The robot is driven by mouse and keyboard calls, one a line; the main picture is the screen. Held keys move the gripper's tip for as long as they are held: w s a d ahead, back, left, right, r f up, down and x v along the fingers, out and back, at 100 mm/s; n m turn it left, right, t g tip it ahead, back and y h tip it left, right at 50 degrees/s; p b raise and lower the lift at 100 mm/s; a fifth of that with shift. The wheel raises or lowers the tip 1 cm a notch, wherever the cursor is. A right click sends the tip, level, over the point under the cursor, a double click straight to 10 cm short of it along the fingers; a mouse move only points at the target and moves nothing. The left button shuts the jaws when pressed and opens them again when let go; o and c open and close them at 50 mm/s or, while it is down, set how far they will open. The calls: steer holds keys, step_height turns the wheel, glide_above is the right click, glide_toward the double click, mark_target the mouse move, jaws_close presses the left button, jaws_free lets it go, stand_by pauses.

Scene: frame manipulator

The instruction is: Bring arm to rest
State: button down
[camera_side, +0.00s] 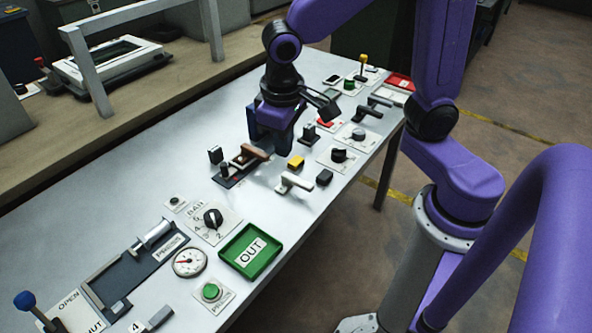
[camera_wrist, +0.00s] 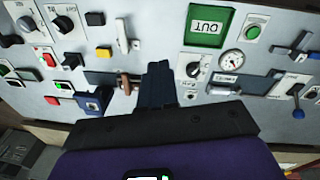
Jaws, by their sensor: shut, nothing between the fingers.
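My gripper (camera_side: 283,148) hangs from the purple arm over the middle of the grey work table (camera_side: 120,205). In the wrist view, the fingers of my gripper (camera_wrist: 158,72) are together with nothing between them. They point toward the panel of controls. A brown handle (camera_side: 252,152) on a dark plate lies just left of and below my gripper in the side view. The brown handle (camera_wrist: 125,84) shows left of the fingers in the wrist view. I cannot tell the exact height of the fingertips above the table.
Near the gripper are a white handle (camera_side: 294,182), a yellow block (camera_side: 296,162) and black knobs. A green OUT tray (camera_side: 232,262), a gauge (camera_side: 190,262) and a blue-knobbed lever (camera_side: 25,300) stand toward the front left. A red tray (camera_side: 400,80) is at the far end.

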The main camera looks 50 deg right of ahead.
steer(key=s+d+n, duration=0.3)
steer(key=s+n, duration=0.2)
steer(key=s, duration=0.3)
steer(key=s+d+n+y, duration=0.1)
steer(key=s+d+n, duration=0.2)
steer(key=s+n, duration=0.2)
steer(key=s, duration=0.2)
steer(key=shift+s+d+g, duration=0.35)
steer(key=shift+g, duration=0.05)
